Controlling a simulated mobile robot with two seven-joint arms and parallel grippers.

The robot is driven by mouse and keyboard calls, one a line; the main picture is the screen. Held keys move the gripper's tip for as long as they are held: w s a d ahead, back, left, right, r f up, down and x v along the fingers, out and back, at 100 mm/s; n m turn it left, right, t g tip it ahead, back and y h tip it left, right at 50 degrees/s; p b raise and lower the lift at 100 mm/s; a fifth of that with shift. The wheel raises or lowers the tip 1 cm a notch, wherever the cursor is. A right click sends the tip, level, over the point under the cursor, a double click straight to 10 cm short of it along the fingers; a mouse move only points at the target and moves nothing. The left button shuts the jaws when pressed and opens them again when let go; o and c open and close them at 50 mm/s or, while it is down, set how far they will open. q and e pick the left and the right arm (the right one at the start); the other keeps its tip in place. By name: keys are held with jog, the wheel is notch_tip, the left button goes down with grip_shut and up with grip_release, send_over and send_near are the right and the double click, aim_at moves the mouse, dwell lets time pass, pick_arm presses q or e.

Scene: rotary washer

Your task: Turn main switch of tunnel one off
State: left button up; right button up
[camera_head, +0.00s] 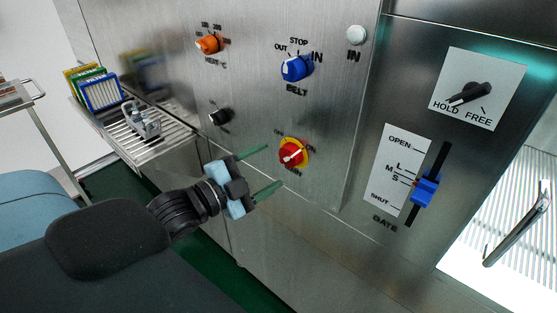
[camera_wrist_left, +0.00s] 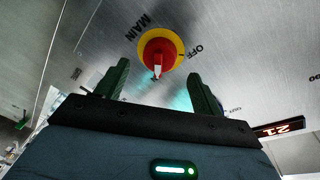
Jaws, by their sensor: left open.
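The main switch (camera_head: 292,153) is a red rotary knob on a round yellow plate, on the steel panel in the head view. My right gripper is not in view.
Above are an orange knob (camera_head: 208,43), a black knob (camera_head: 219,116) and a blue belt knob (camera_head: 296,68). A blue gate slider (camera_head: 425,190) and a black hold/free knob (camera_head: 470,93) are at right. A wire rack (camera_head: 160,138) with coloured frames stands at left.

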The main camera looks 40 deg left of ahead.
aim_at(283, 159)
pick_arm(q)
jog(key=x, duration=0.3)
jog(key=shift+r, duration=0.1)
jog(key=shift+w+d, duration=0.25)
jog(key=shift+w, duration=0.35)
jog(key=c, duration=1)
